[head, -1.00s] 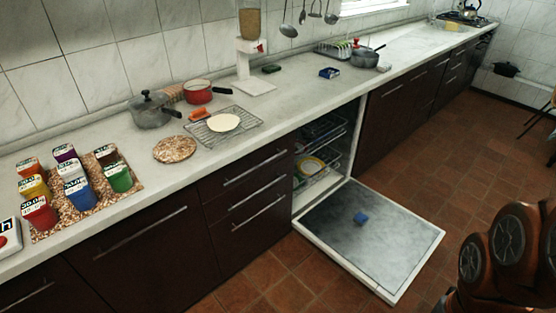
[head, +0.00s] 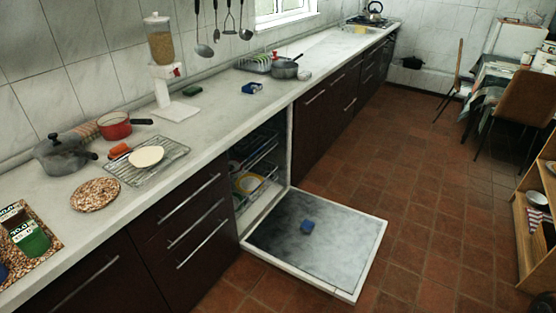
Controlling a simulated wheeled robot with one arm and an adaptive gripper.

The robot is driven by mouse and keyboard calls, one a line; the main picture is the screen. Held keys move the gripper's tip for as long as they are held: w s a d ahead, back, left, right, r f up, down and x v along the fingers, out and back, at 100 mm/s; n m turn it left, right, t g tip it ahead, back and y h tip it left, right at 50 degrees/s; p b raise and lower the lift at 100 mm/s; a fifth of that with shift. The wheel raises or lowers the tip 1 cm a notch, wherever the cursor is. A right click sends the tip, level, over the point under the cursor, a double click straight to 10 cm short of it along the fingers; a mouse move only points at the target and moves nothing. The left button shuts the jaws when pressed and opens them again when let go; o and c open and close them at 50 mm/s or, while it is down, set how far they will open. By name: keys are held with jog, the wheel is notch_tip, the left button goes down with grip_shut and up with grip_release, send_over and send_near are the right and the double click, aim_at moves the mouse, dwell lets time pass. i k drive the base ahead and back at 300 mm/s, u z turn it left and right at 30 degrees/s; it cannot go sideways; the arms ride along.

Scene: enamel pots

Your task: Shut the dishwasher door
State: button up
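The dishwasher door (head: 340,235) is folded fully down and lies flat, low over the floor, in the lower middle of the head view. The dishwasher opening (head: 262,165) is under the worktop, with wire racks inside. A yellow-rimmed dish (head: 250,183) and other dishes sit in the lower rack. My gripper is not in this view.
Dark drawers (head: 187,230) flank the opening on the left and dark cupboards (head: 325,125) on the right. The tiled floor (head: 430,190) is clear right of the door. A wooden shelf (head: 535,215) and a chair (head: 520,110) stand farther right.

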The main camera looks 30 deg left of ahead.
aim_at(336, 256)
jog(key=z, duration=0.4)
jog(key=i, duration=6.3)
jog(key=u, duration=4.25)
jog(key=i, duration=1.3)
